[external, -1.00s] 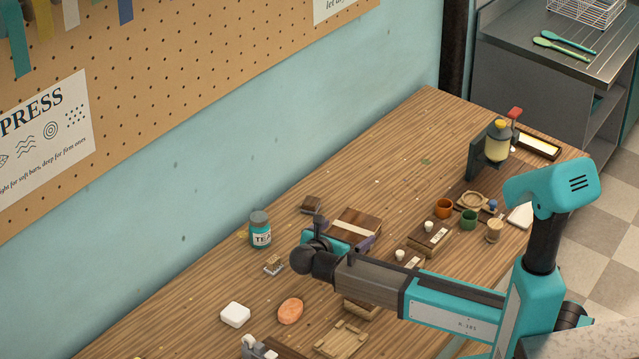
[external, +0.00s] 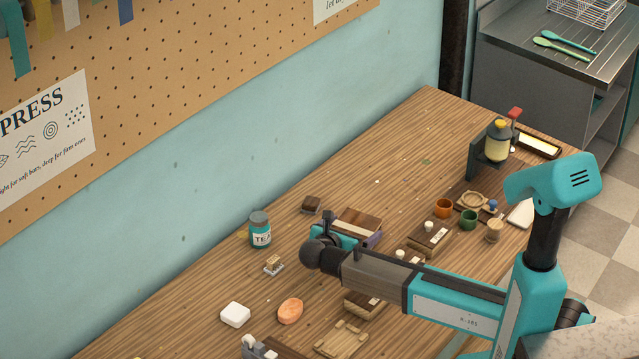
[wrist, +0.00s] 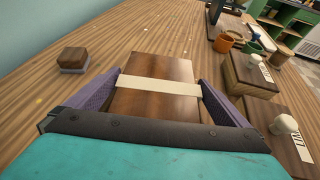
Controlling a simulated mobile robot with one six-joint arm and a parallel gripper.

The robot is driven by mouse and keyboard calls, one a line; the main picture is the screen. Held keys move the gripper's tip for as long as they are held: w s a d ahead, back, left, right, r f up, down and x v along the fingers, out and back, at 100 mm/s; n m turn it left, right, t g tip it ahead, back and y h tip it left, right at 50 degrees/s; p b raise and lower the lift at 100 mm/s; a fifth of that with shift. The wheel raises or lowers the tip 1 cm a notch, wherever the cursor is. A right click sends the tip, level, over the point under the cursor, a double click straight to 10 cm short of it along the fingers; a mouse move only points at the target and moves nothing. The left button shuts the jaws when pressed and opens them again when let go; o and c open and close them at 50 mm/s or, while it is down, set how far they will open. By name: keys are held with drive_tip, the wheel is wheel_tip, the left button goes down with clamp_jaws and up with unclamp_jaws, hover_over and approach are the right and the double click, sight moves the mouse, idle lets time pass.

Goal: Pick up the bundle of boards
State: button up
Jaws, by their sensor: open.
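The bundle of boards (wrist: 155,70) is a stack of dark brown boards with a pale band (wrist: 160,87) around it. It lies on the wooden table and also shows in the external view (external: 362,220), partly hidden by my arm. My gripper (wrist: 160,88) is open, with one purple-grey finger on each side of the bundle near the band. In the external view my gripper (external: 350,236) is low over the near part of the bundle. I cannot tell whether the fingers touch its sides.
A small dark block (wrist: 73,58) lies left of the bundle. Wooden blocks with white knobs (wrist: 249,75) stand close on the right. Orange (external: 444,208) and green (external: 468,219) cups stand farther right. A tea jar (external: 260,230) is to the left. The table beyond the bundle is clear.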

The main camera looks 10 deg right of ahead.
sight(353, 228)
drive_tip(key=c, duration=1.3)
drive_tip(key=shift+r, duration=0.1)
drive_tip(key=shift+r+b, duration=0.45)
drive_tip(key=shift+r, duration=4.5)
